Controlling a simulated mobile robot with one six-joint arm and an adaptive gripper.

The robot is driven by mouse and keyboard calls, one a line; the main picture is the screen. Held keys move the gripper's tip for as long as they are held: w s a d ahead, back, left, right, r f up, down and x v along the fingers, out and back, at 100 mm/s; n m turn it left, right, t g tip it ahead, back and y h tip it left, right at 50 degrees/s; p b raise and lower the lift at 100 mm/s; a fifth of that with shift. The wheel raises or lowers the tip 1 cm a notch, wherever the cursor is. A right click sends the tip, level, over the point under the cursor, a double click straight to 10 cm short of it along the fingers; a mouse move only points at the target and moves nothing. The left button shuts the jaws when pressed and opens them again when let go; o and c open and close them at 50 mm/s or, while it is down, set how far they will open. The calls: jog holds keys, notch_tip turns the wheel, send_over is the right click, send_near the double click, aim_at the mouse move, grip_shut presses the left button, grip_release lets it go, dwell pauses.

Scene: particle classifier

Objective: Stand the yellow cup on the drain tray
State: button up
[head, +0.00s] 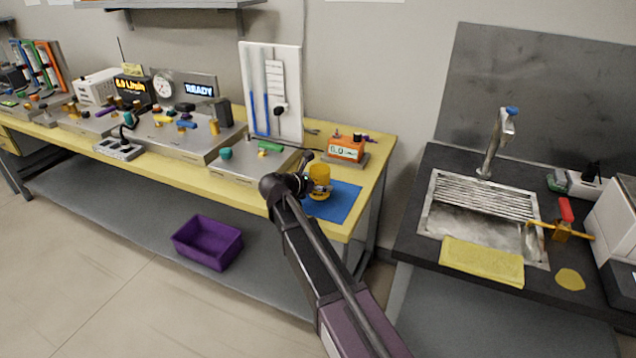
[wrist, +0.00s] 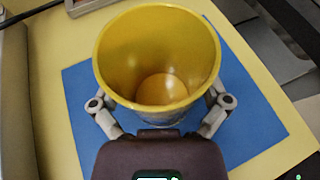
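The yellow cup (head: 320,174) stands upright at the blue mat (head: 345,200) on the right end of the yellow bench. In the wrist view the cup (wrist: 158,55) is open side up and looks empty. My gripper (head: 314,186) is at the cup, with a finger on each side of it in the wrist view (wrist: 160,112). The fingertips are hidden by the cup, so I cannot tell whether they press on it or whether its base touches the mat. The ribbed metal drain tray (head: 485,195) lies across the back of the sink at right and looks empty.
A faucet (head: 496,145) rises behind the drain tray. A yellow cloth (head: 482,262) lies on the sink's front edge. A red-handled yellow item (head: 563,225) stands right of the sink. An orange meter (head: 346,148) stands behind the mat. A gap separates bench and sink counter.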

jog(key=shift+r, duration=0.1)
dwell(0.3)
jog(key=shift+r, duration=0.1)
jog(key=p+v, duration=0.5)
jog(key=v, duration=0.7)
jog(key=shift+d, duration=0.1)
dwell(0.4)
